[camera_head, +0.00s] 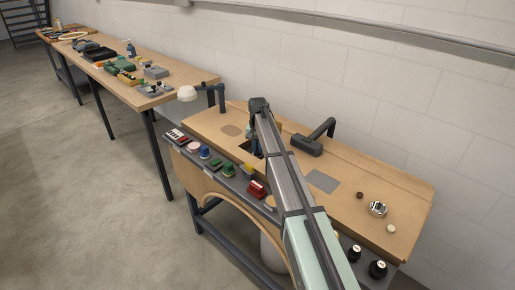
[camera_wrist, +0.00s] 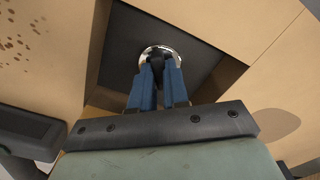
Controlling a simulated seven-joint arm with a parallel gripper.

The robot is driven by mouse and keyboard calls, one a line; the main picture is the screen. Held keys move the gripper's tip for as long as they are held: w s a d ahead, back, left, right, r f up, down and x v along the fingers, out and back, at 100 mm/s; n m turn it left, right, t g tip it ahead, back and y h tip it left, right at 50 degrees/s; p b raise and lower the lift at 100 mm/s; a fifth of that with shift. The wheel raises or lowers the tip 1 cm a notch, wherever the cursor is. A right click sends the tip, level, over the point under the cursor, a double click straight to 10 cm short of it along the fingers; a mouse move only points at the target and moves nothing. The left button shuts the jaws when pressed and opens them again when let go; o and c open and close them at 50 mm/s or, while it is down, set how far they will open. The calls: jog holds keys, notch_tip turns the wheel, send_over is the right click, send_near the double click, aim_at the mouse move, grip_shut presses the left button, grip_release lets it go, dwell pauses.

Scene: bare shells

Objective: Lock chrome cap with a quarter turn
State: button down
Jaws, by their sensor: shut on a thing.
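The chrome cap (camera_wrist: 160,48) shows in the wrist view as a bright round rim within a dark square recess (camera_wrist: 118,50) in the wooden bench top. My gripper (camera_wrist: 159,70), with blue fingers, is shut on the cap, and the fingertips hide its middle and near side. A dark part shows between the fingers. I cannot tell the cap's turn angle or how it is seated. In the head view my gripper (camera_head: 254,145) is down at the recess, and my arm hides the cap.
A black lamp-like arm (camera_head: 310,143) stands behind on the bench (camera_head: 407,190). A shiny metal piece (camera_head: 377,208) and two small knobs lie at the right. Several coloured items, including a red block (camera_head: 257,190), line the front shelf. A second bench (camera_head: 185,93) stands at left.

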aim_at(257, 149)
jog(key=m, duration=0.7)
dwell(0.6)
jog(key=c, duration=1.1)
grip_release()
notch_tip(257, 149, up, 14)
jog(key=shift+f, duration=0.1)
